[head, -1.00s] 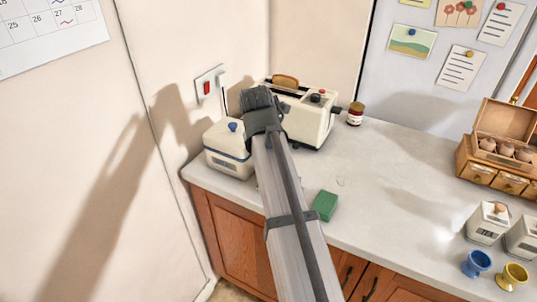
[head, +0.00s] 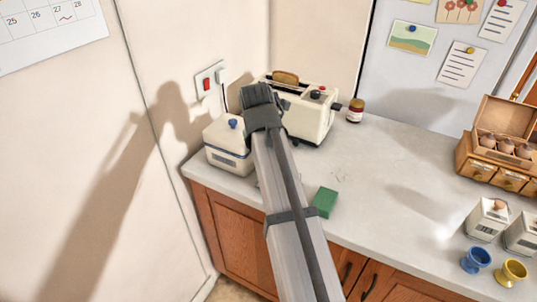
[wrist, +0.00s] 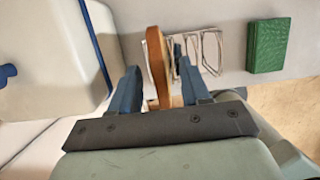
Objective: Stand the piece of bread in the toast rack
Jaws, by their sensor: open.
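A brown slice of bread (wrist: 157,65) shows nearly edge-on in the wrist view, upright between the two blue fingers of my gripper (wrist: 156,70). The fingers are open, with a gap on each side of the bread. The wire toast rack (wrist: 211,50) lies just beyond and to the right of the bread. The bread seems to stand at the rack's left end, but its lower edge is hidden, so I cannot tell how it is seated. In the head view my arm covers the rack and this bread, and my gripper (head: 262,105) is seen from behind.
A cream toaster (head: 312,122) with another slice (head: 285,78) in its slot stands behind my gripper. A white box with a blue knob (head: 228,145) is close on the left. A green block (head: 325,202) lies to the right. The counter's middle (head: 385,175) is clear.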

